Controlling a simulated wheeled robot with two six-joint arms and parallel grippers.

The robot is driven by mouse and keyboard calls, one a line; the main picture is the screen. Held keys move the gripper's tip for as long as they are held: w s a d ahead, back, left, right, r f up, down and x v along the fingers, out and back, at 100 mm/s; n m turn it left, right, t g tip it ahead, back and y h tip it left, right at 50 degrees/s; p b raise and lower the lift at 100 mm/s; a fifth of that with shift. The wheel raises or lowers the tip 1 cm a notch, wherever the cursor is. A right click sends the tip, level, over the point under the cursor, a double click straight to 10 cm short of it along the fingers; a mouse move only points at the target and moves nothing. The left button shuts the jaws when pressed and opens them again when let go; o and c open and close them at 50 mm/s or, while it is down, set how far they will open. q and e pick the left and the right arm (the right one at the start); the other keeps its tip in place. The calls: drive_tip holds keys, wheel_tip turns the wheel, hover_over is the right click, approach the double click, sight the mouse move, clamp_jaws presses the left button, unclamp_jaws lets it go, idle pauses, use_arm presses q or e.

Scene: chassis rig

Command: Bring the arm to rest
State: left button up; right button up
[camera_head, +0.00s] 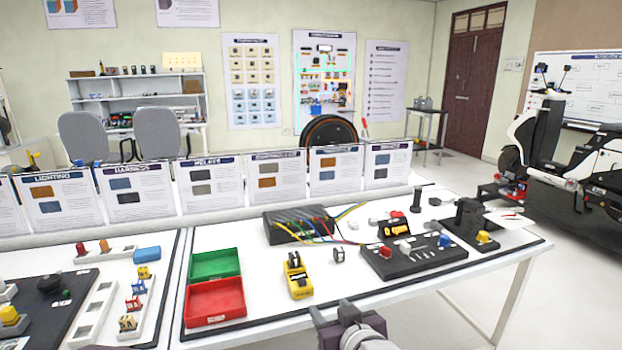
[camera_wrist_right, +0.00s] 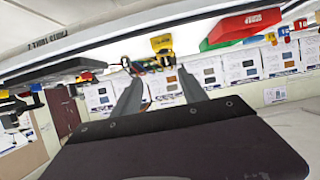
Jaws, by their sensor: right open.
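My right gripper (camera_head: 335,314) shows at the bottom edge of the head view, in front of the table's near edge. Its dark jaws show only in part there. In the right wrist view, the gripper (camera_wrist_right: 160,79) has its two fingers apart with nothing held between them. That view is turned upside down, and the yellow device (camera_wrist_right: 161,43) on the table shows beyond the fingertips. My left gripper is not in view.
The white table (camera_head: 218,341) holds a green tray (camera_head: 215,263), a red tray (camera_head: 215,301), a yellow device (camera_head: 297,276), a black box with wires (camera_head: 290,226) and a dark fixture board (camera_head: 415,262). Floor (camera_head: 560,300) is clear at the right.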

drive_tip(key=d+f+m+g+h, duration=0.2)
drive_tip(key=d+f+g+h, duration=0.1)
drive_tip(key=d+f, duration=0.65)
drive_tip(key=s+d+f+m+g, duration=0.1)
drive_tip(key=s+d+f+g, duration=0.1)
drive_tip(key=s+f+g, duration=0.4)
drive_tip(key=s+d+f+g, duration=0.2)
drive_tip(key=s+f, duration=0.2)
drive_tip(key=s, duration=0.4)
use_arm(q)
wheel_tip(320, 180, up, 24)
drive_tip(key=p, duration=2.4)
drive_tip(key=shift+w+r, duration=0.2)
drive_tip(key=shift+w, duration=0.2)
use_arm(e)
wheel_tip(320, 180, up, 25)
drive_tip(key=s, duration=0.1)
drive_tip(key=shift+s+m+g+h, duration=0.2)
drive_tip(key=shift+m+g+h, duration=0.1)
drive_tip(key=shift+g+h, duration=0.1)
use_arm(q)
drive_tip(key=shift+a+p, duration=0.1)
drive_tip(key=shift+p, duration=0.2)
use_arm(e)
drive_tip(key=shift+f, duration=0.1)
